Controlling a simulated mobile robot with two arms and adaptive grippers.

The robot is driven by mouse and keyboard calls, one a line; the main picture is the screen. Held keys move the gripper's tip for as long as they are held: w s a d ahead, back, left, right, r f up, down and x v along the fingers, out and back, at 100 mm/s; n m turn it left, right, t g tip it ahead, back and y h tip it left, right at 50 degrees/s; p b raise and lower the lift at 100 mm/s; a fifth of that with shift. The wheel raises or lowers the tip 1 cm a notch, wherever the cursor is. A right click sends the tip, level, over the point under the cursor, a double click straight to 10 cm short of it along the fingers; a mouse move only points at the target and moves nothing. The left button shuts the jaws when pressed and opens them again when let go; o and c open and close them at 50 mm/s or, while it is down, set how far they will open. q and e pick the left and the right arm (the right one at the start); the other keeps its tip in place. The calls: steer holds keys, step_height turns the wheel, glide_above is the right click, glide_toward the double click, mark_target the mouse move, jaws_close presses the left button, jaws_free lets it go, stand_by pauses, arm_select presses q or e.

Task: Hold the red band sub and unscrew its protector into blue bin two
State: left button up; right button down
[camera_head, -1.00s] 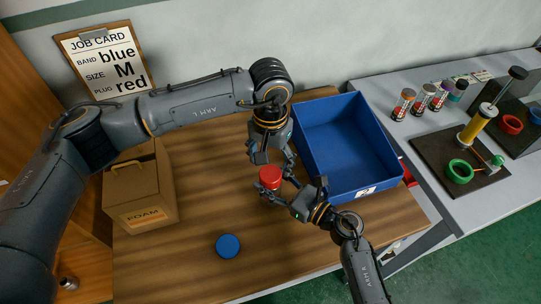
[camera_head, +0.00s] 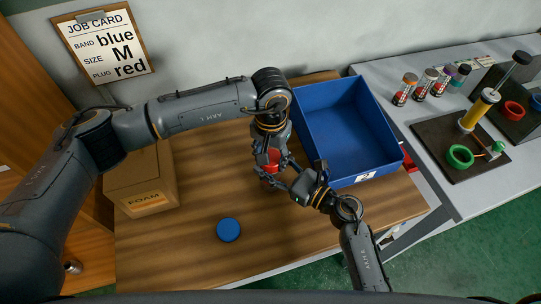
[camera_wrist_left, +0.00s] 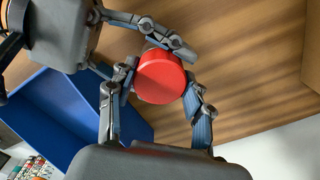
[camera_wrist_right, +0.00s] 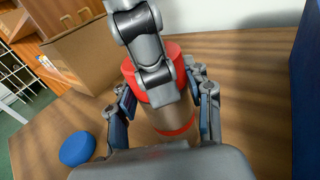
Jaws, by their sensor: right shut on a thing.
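The sub (camera_wrist_right: 150,112) stands upright with a grey-brown body, a red band (camera_wrist_right: 180,129) low on it and a red cap-like protector (camera_wrist_left: 160,78) on top. My right gripper (camera_head: 278,172) is shut on the sub's body from the side. My left gripper (camera_head: 268,158) points down from above, its fingers on either side of the red protector in the left wrist view; they look open around it, and contact is unclear. The left gripper partly hides the protector in the head view. The blue bin (camera_head: 358,181) stands right of the sub, with a white label; it looks empty.
A blue disc (camera_head: 228,229) lies on the wooden table. A cardboard foam box (camera_head: 140,185) stands at left, under the job card (camera_head: 104,45). A grey bench at right carries several banded cylinders and a vise board (camera_head: 452,140).

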arm_select(q)
steer(key=o, duration=1.3)
steer(key=shift+c, duration=0.2)
step_height(320, 180, up, 8)
steer(key=shift+f, duration=0.1)
steer(key=shift+c, duration=0.3)
steer(key=shift+f, duration=3.95)
steer(key=c, duration=1.2)
steer(key=o, duration=1.3)
steer(key=shift+c, duration=0.2)
